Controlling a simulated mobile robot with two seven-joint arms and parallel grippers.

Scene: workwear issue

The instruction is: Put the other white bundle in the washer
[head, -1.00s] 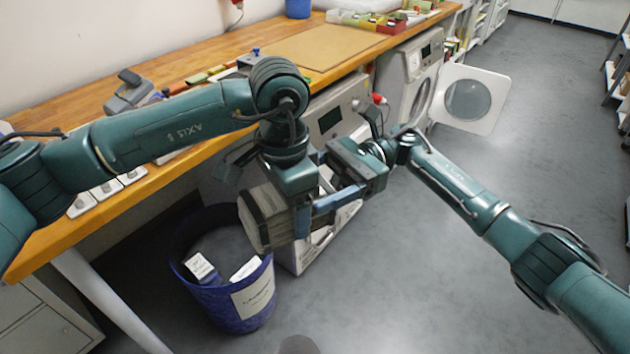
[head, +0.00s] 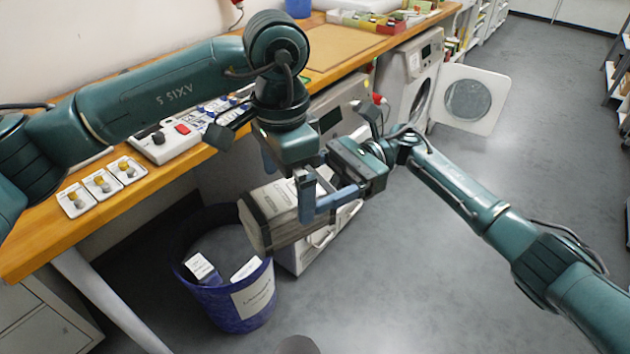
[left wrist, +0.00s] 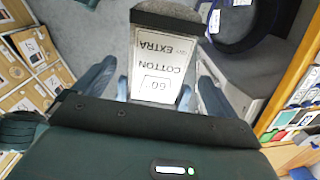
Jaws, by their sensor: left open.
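A grey-white bundle (head: 280,222) with a printed label is held in the air in front of the bench, beside the blue bin. In the left wrist view its label (left wrist: 158,65) reads "COTTON EXTRA" and 60. My left gripper (head: 290,182) is open above it, one finger to each side. My right gripper (head: 330,203) reaches in from the right and is shut on the bundle's right end; its fingertips are partly hidden. A washer (head: 414,62) with its round door (head: 468,100) wide open stands further back. A nearer machine (head: 335,112) is partly hidden behind my grippers.
A blue bin (head: 232,305) with white cards inside stands on the floor at the lower left. The wooden bench (head: 150,195) carries switches, a control box (head: 166,142) and a brown board (head: 345,48). The grey floor on the right is open.

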